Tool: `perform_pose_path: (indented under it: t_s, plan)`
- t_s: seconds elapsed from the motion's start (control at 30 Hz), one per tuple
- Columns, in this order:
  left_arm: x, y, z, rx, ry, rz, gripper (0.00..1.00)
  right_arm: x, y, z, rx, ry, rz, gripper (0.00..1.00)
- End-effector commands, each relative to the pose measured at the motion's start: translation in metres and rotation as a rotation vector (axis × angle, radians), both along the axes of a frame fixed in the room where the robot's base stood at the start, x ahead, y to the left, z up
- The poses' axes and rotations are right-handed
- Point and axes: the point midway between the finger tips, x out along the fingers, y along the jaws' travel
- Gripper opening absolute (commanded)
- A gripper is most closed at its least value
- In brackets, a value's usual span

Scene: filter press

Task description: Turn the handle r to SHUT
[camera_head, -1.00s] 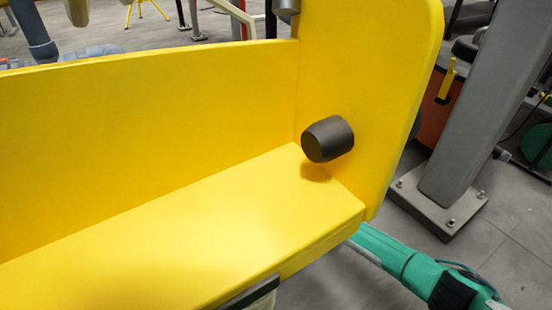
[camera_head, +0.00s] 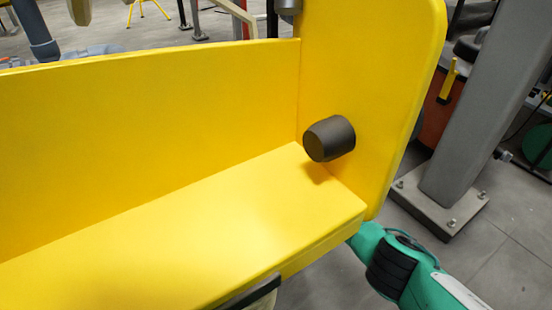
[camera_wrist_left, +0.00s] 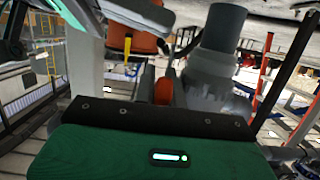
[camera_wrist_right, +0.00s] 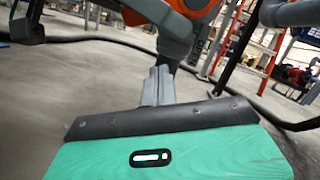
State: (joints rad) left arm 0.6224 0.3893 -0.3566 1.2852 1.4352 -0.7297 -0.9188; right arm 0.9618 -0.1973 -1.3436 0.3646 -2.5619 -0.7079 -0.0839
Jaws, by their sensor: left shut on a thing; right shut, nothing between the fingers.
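In the left wrist view my left gripper (camera_wrist_left: 163,78) is shut on a red-orange piece (camera_wrist_left: 163,92) that looks like a handle. It stands beside a thick grey valve body and pipe (camera_wrist_left: 222,40). Neither gripper shows in the head view. There, a yellow frame (camera_head: 140,120) with a dark round knob (camera_head: 329,138) fills most of the picture.
My green right arm shows below the yellow frame in the head view. A grey post (camera_head: 480,110) on a bolted base plate (camera_head: 440,210) stands at the right. A dark cable (camera_wrist_right: 110,42) crosses the floor in the right wrist view. Open floor lies around it.

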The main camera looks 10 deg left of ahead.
Motion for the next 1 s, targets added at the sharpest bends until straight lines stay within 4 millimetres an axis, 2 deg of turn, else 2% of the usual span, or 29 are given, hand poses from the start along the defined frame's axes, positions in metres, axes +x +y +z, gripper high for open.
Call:
perform_pose_path:
  t_s: [0.63, 1.0]
  plan:
    - [0.0, 0.0, 0.0, 0.0, 0.0, 0.001, 0.0, -0.011, 0.013, 0.032, 0.001, 0.0, 0.001, 0.0]
    - [0.0, 0.0, 0.0, 0.0, 0.0, 0.001, 0.0, -0.012, 0.015, 0.036, -0.001, -0.001, 0.001, 0.0]
